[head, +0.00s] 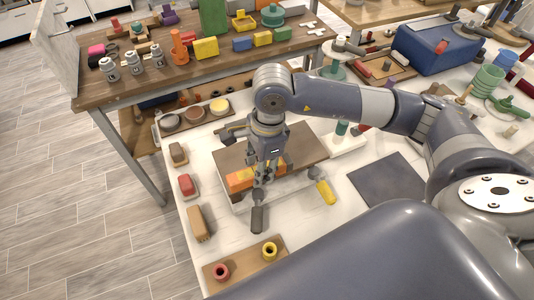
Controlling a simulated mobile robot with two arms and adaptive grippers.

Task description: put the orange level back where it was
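An orange block-like piece (240,180), which looks like the orange level, lies on the brown board (305,147) on the white table. My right gripper (263,178) points down over it from the arm coming in from the right. Its fingers cover the middle of the orange piece, and a yellow-orange part shows on their right side. I cannot tell whether the fingers are closed on it or only around it. A dark-handled tool (257,218) lies just in front of the fingers. My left gripper is not in view.
A yellow-handled tool (325,191) lies right of the board, near a dark square mat (385,180). Several brushes or blocks, including a red one (187,185), line the left edge. A wooden holder (245,265) stands in front. A crowded wooden bench (130,88) stands behind.

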